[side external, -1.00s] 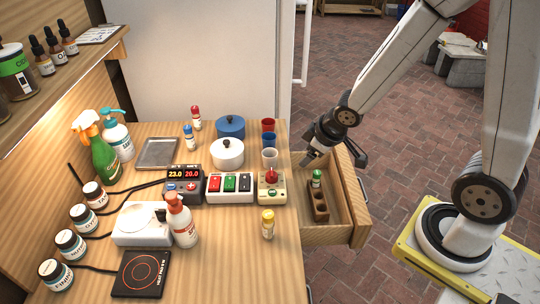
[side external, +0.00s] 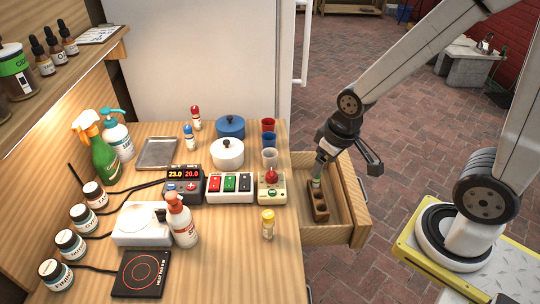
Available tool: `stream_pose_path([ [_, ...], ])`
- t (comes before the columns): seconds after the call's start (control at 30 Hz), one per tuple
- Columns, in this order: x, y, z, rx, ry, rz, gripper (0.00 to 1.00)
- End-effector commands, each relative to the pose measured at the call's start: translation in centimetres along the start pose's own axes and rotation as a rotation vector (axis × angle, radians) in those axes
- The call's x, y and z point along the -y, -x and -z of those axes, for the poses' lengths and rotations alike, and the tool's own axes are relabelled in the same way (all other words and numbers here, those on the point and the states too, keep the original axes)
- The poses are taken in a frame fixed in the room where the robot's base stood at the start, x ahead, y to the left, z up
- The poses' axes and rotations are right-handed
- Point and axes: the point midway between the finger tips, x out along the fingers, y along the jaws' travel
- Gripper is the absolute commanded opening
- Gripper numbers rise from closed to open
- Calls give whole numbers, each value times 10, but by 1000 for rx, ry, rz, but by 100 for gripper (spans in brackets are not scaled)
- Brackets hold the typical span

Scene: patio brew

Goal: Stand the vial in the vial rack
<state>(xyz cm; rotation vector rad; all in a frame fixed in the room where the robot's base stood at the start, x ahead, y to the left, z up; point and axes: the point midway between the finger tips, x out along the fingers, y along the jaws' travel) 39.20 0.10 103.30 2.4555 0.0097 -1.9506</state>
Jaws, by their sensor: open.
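A brown wooden vial rack (side external: 321,215) sits inside the open drawer. A pale vial (side external: 315,185) stands upright in its far slot, and the nearer slots look empty. My gripper (side external: 318,169) is open, pointing down at the top of this vial and covering its cap; I cannot tell whether the fingers touch it. Other vials stand upright on the worktop: a yellow-capped one (side external: 267,224) near the right edge, a red-capped one (side external: 196,119) at the back, and a blue-capped one (side external: 189,138) just in front of that.
The drawer (side external: 334,236) sticks out right of the worktop, its walls around the rack. Red, blue and pale cups (side external: 269,158), a switch box (side external: 230,188), a red-knobbed box (side external: 271,187) and pots (side external: 227,153) stand left of it. Worktop around the yellow-capped vial is clear.

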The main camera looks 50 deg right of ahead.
Motion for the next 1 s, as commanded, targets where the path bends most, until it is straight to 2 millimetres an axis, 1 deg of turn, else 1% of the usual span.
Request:
stream_pose_path([
  [0.17, 16, -5, 9, 28, 88, 12, 82],
  [0.27, 34, -10, 16, 59, 184, 24, 82],
  [0.4, 68, -19, 27, 113, 354, 45, 82],
  [0.5, 93, -26, 31, 153, 477, 58, 82],
  [0.6, 116, -32, 33, 184, 582, 69, 82],
  [0.7, 131, -36, 33, 207, 653, 76, 82],
  [0.83, 140, -38, 33, 219, 695, 80, 82],
  [1.0, 140, -39, 33, 220, 698, 80, 82],
])
